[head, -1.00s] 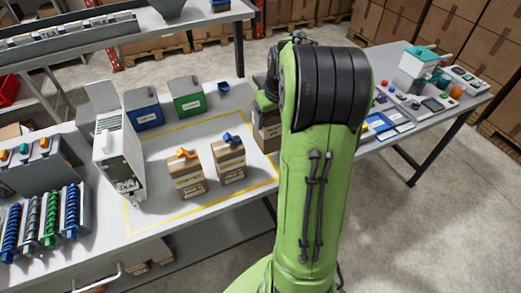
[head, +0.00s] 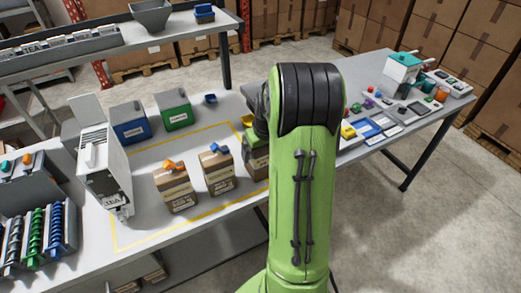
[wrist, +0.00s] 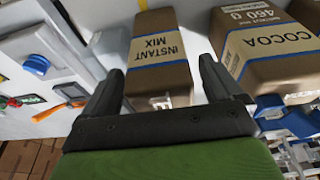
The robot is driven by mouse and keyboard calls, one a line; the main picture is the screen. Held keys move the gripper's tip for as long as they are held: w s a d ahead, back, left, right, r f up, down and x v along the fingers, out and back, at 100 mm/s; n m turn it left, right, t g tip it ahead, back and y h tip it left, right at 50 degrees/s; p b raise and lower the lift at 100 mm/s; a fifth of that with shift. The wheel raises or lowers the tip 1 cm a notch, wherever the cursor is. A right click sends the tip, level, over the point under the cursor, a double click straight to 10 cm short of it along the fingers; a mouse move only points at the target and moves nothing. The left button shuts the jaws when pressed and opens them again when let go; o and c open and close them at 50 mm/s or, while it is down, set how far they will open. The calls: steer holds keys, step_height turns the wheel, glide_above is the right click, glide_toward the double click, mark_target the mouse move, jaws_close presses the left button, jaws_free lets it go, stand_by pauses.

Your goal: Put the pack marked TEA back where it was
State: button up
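No pack that I can read as TEA shows clearly; small TEA lettering is on the lower front of the white dispenser (head: 108,170). In the head view, a brown pack with an orange clip (head: 175,188) and one with a blue clip (head: 217,172) stand upright inside the yellow outline. A third pack is mostly hidden behind my arm. In the wrist view my gripper (wrist: 160,72) is open. The INSTANT MIX pack (wrist: 160,50) shows between its fingers, with gaps on both sides. The COCOA pack (wrist: 268,50) is right of the right finger.
A blue bin (head: 131,126) and a green bin (head: 175,110) stand behind the packs. Spiral feeders (head: 40,235) are at the left. A second table at the right holds a teal-topped machine (head: 403,66) and small items. The outlined area's front is clear.

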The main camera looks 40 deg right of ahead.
steer(key=p+v, duration=0.2)
steer(key=v, duration=1.1)
steer(key=s+a+r+n+t, duration=0.15)
steer(key=a+r, duration=0.25)
steer(key=a, duration=0.9)
steer(key=s+a+n+t, duration=0.1)
steer(key=s+a, duration=1)
steer(key=s, duration=0.2)
steer(key=shift+a+n+y, duration=0.3)
steer(key=shift+n+y, duration=0.05)
steer(key=shift+y, duration=0.05)
